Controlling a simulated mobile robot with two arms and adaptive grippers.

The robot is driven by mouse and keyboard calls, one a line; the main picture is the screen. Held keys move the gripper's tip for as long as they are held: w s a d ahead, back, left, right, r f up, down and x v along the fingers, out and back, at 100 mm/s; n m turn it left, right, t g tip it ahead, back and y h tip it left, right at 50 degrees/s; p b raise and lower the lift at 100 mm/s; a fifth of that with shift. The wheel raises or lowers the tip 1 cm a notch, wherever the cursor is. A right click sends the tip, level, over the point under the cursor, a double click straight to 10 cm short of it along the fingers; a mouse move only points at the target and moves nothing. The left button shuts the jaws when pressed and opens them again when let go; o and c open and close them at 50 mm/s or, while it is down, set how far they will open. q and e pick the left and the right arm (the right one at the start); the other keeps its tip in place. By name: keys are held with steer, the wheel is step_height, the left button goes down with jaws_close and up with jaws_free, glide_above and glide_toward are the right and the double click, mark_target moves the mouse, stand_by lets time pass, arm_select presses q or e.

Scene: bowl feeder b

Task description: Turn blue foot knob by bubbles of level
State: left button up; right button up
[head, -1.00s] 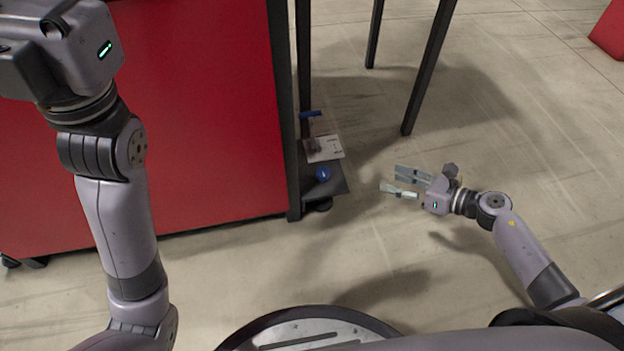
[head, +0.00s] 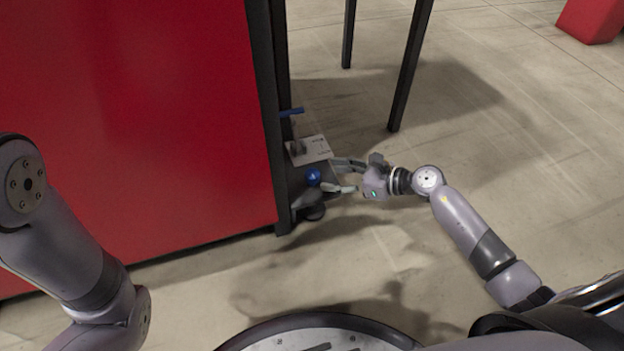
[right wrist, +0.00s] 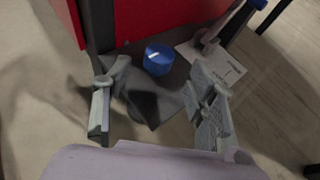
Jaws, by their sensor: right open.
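The blue foot knob (head: 313,177) sits low at the corner of the red machine, on a dark foot plate. It also shows in the right wrist view (right wrist: 158,60), ahead of the fingers and between them. My right gripper (head: 342,177) is open and empty just to the right of the knob, its fingers pointing at it; it also shows in the right wrist view (right wrist: 160,105). The fingers appear short of the knob; contact cannot be told. My left arm is at the left of the head view, its gripper out of the picture. I make out no level or bubbles.
The red machine wall (head: 130,110) with its dark corner post (head: 268,120) stands close left of the knob. A white card (head: 309,150) and a blue-handled lever (head: 291,112) are behind the knob. Dark legs (head: 410,70) stand farther back. The floor to the right is clear.

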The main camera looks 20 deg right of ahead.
mark_target(314, 174)
steer(key=b+x, duration=0.2)
steer(key=x, duration=0.4)
steer(key=shift+a+f+b, duration=0.1)
steer(key=shift+f+b, duration=0.05)
steer(key=shift+b, duration=0.15)
steer(key=shift+w+a+f, duration=0.1)
steer(key=shift+w+a, duration=0.3)
steer(key=shift+c, duration=0.3)
steer(key=c, duration=1.1)
